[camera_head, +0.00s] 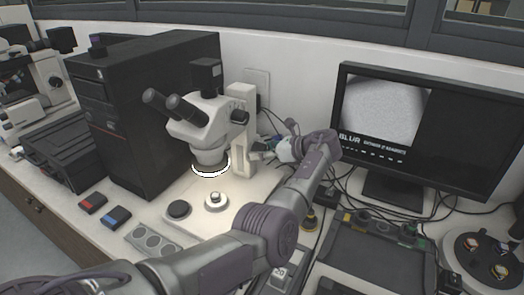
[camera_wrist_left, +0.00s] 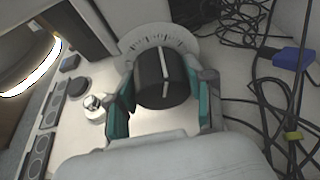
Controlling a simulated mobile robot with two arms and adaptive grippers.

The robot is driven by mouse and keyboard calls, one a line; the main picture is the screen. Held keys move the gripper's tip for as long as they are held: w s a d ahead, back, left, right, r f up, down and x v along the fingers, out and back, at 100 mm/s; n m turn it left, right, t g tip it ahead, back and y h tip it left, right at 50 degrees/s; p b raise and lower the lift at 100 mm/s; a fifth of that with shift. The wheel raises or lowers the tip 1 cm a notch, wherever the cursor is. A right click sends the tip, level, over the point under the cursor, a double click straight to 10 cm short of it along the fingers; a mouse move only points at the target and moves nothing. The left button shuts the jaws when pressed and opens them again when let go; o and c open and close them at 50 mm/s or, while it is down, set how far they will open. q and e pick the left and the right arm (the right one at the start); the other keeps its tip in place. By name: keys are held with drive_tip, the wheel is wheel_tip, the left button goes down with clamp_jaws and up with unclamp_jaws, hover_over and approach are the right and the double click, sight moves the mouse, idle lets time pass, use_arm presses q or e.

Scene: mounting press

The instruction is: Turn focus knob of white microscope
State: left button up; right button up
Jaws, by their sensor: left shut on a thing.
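The white microscope (camera_head: 203,115) stands upright on its pale base plate, with a lit ring under its head. Its focus knob (camera_wrist_left: 160,75) is black with a white line and sits before a pale graduated dial (camera_wrist_left: 150,42) in the left wrist view. My left gripper (camera_head: 259,150) is at the right side of the microscope's column. In the left wrist view my left gripper (camera_wrist_left: 165,92) has its teal-padded fingers on both sides of the knob, shut on it. In the head view the gripper largely hides the knob. My right gripper is not in view.
A monitor (camera_head: 385,112) at right shows a grey blurred picture and the word BLUR. A black computer case (camera_head: 150,100) stands left of the microscope. Loose cables (camera_wrist_left: 265,110) lie beside the knob. A small sample (camera_head: 215,200) and a black disc (camera_head: 178,209) lie below the microscope.

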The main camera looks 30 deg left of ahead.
use_arm(q)
drive_tip(key=shift+c, duration=0.7)
drive_tip(key=shift+r+n+t+p, duration=0.2)
drive_tip(key=shift+n+t+p, duration=0.15)
drive_tip(key=shift+p, duration=0.6)
drive_tip(key=shift+s+n+t+p, duration=0.1)
drive_tip(key=shift+n+t+p, duration=0.25)
drive_tip(key=shift+n+p, duration=0.3)
drive_tip(key=shift+f+p, duration=0.1)
drive_tip(key=shift+p, duration=0.25)
drive_tip(key=shift+f+n+t+y, duration=0.1)
drive_tip(key=shift+n+t+y, duration=0.2)
drive_tip(key=shift+n+t, duration=0.4)
drive_tip(key=shift+f+n+t, duration=0.2)
drive_tip(key=shift+n+t, duration=0.3)
drive_tip(key=shift+n, duration=0.6)
drive_tip(key=shift+n+t+y+b, duration=0.4)
drive_tip(key=shift+n+b, duration=0.4)
drive_tip(key=shift+b, duration=0.05)
drive_tip(key=shift+n+y+b, duration=0.3)
drive_tip(key=shift+n+b, duration=0.4)
drive_tip(key=shift+t, duration=0.3)
